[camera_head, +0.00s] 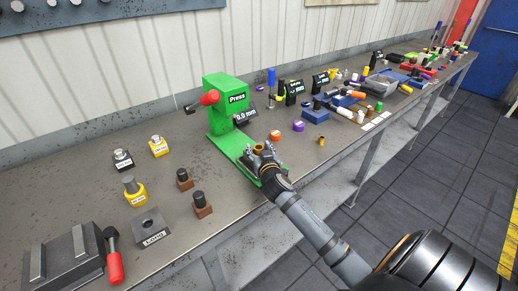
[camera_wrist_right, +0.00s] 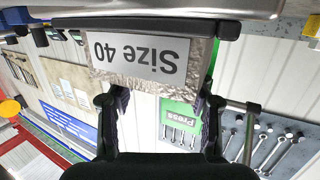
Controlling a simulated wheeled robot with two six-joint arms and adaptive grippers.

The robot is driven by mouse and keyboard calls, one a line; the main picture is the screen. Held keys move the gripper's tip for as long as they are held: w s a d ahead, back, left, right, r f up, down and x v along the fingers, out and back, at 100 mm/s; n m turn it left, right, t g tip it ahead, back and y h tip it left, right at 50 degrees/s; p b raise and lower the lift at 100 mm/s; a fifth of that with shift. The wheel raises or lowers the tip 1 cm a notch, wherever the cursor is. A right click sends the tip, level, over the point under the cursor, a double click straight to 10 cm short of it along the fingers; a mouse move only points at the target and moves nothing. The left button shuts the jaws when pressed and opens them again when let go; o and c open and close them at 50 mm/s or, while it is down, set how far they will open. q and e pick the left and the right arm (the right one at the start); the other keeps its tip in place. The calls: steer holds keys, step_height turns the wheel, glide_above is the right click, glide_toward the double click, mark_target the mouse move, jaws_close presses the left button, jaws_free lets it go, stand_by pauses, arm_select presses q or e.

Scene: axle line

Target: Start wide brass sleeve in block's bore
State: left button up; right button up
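My right gripper (camera_head: 260,153) is at the foot of the green press (camera_head: 223,100). A small brass sleeve (camera_head: 259,148) shows among its fingers. In the right wrist view, a rough grey block (camera_wrist_right: 215,55) with an upside-down "Size 40" label lies across the fingertips. The two fingers (camera_wrist_right: 160,95) stand apart below it, and the block's edge partly hides their tips. No bore shows in this view, and I cannot tell what the fingers touch. My left gripper is not in view.
A dark vise (camera_head: 70,258) with a red handle and a bored dark block (camera_head: 151,230) are at the left front. Several small parts crowd the bench farther right.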

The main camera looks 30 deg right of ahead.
steer(key=shift+s+f, duration=0.1)
steer(key=shift+f, duration=0.1)
steer(key=shift+s, duration=0.2)
steer(key=v, duration=1.1)
steer(key=shift+s+a+r, duration=0.2)
steer(key=shift+r, duration=0.15)
